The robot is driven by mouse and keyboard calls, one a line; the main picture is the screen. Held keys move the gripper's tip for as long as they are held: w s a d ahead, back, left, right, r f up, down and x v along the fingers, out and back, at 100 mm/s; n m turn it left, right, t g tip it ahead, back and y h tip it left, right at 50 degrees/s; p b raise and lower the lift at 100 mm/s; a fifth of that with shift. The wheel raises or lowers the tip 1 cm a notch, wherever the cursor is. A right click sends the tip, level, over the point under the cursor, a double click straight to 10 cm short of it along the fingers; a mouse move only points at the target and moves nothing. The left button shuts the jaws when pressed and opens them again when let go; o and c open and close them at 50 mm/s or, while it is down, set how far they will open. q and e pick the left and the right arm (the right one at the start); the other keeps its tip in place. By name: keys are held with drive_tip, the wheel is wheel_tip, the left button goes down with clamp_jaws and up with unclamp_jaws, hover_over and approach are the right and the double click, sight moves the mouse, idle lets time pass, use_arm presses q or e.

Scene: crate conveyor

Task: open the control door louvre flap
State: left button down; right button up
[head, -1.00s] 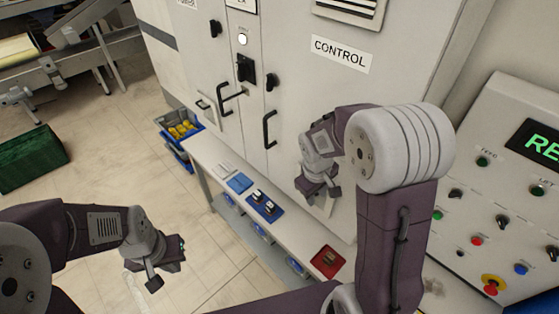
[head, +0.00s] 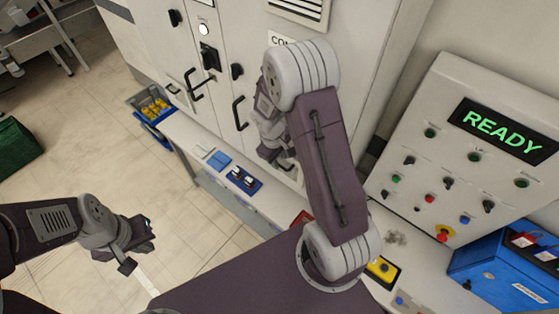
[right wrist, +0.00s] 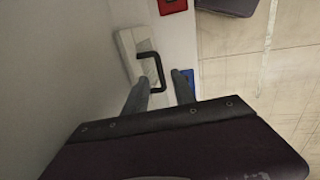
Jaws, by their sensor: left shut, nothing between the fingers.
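The grey control door (head: 262,80) is part of the tall cabinet, its label mostly hidden behind my right arm. A slatted louvre panel (head: 300,8) shows high on it, cut by the top edge. In the right wrist view, a pale panel (right wrist: 130,45) with a black bow handle (right wrist: 158,64) lies just past my right gripper (right wrist: 162,80). Its fingers are apart, with the handle's end near their tips; contact is unclear. In the head view my right gripper (head: 276,153) is low in front of the door. My left gripper (head: 140,257) is shut and empty over open floor.
A bench (head: 200,128) below the cabinet carries a blue tray (head: 243,180) and a red tray (head: 301,218). A control console (head: 455,170) reads READY at the right, with a blue box (head: 497,277) in front.

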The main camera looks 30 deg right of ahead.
sight(285, 169)
drive_tip(key=shift+w+d+f, duration=0.1)
drive_tip(key=shift+f, duration=0.6)
drive_tip(key=shift+w+d+f, duration=0.1)
drive_tip(key=shift+f, duration=0.6)
drive_tip(key=shift+s, duration=0.1)
clamp_jaws()
